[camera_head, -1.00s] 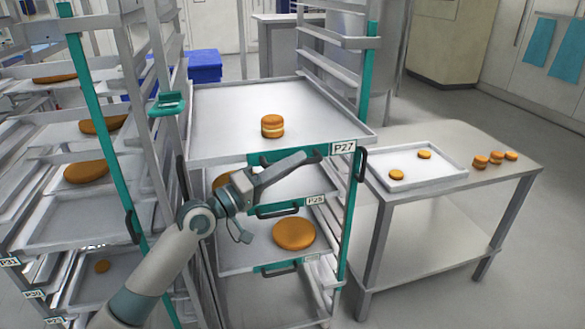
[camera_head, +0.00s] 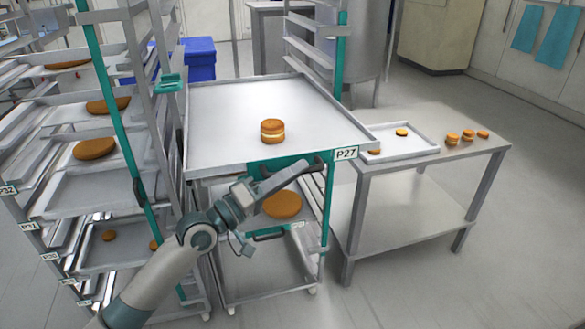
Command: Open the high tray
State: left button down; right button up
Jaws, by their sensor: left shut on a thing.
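The high tray (camera_head: 225,125), labelled P27, sticks out of the front of the rack (camera_head: 327,205). A filled round (camera_head: 272,131) sits on it, with two orange-brown layers and a pale middle. My left gripper (camera_head: 314,165) is under the tray's front edge, shut on the tray's handle; the handle is mostly hidden by the gripper. My right gripper is not in view.
A lower tray with a large round (camera_head: 282,205) is below, partly hidden by my arm. A side table (camera_head: 480,160) at right holds a small tray (camera_head: 420,149) and several rounds. Another rack (camera_head: 118,150) with trays stands at left. Floor is free at front right.

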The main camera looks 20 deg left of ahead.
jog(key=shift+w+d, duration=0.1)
pick_arm(q)
jog(key=c, duration=1.8)
grip_release()
jog(key=shift+o, duration=0.2)
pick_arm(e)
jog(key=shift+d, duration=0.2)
pick_arm(q)
jog(key=shift+a, duration=0.1)
